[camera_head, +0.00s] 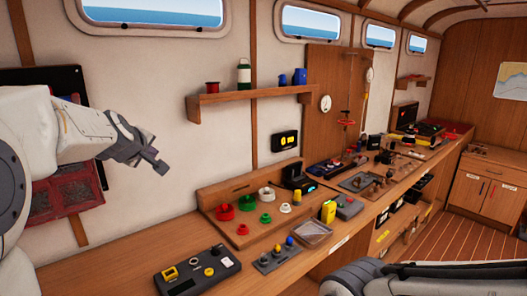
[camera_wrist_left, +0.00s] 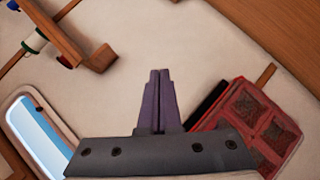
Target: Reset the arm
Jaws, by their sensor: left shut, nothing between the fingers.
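My left gripper (camera_head: 154,162) is raised at the left in the head view, well above the counter and in front of the white wall. It also shows in the left wrist view (camera_wrist_left: 160,74), where its two dark fingers are pressed together with nothing between them. It touches nothing. My right arm (camera_head: 430,278) shows as a dark link at the bottom right of the head view; its gripper is out of frame.
A long wooden counter (camera_head: 225,278) carries a board with red, green and white parts (camera_head: 245,212), a dark panel (camera_head: 198,274) and a clear box (camera_head: 311,235). A wall shelf (camera_head: 245,95) is right of my left gripper. A red tray-like rack (camera_head: 68,187) hangs behind my left arm.

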